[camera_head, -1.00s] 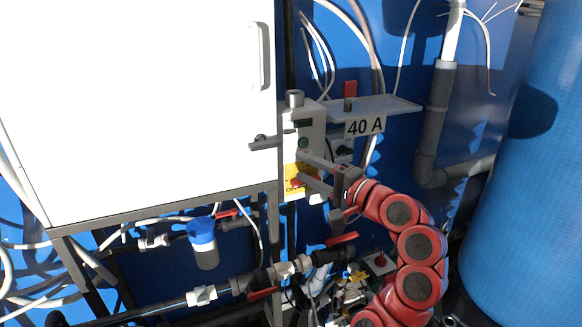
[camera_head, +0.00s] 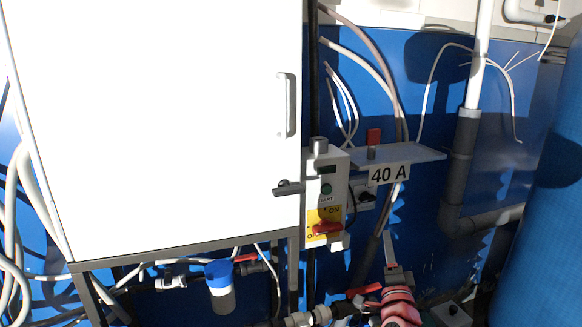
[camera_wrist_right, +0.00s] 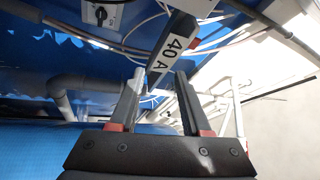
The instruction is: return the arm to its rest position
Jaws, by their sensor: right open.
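My right arm (camera_head: 400,310) is red and shows at the bottom edge of the head view, right of the control box. My right gripper (camera_head: 390,248) points up below the 40 A shelf, with no object visible in it. In the right wrist view its two grey fingers (camera_wrist_right: 159,85) stand apart, with an empty gap between them. Most of the arm is out of the frame. My left gripper is not in view.
The 40 A shelf (camera_head: 415,154) juts out above my gripper. A white cabinet (camera_head: 150,120) stands left, a blue tank (camera_head: 545,220) right. Pipes and red-handled valves lie below.

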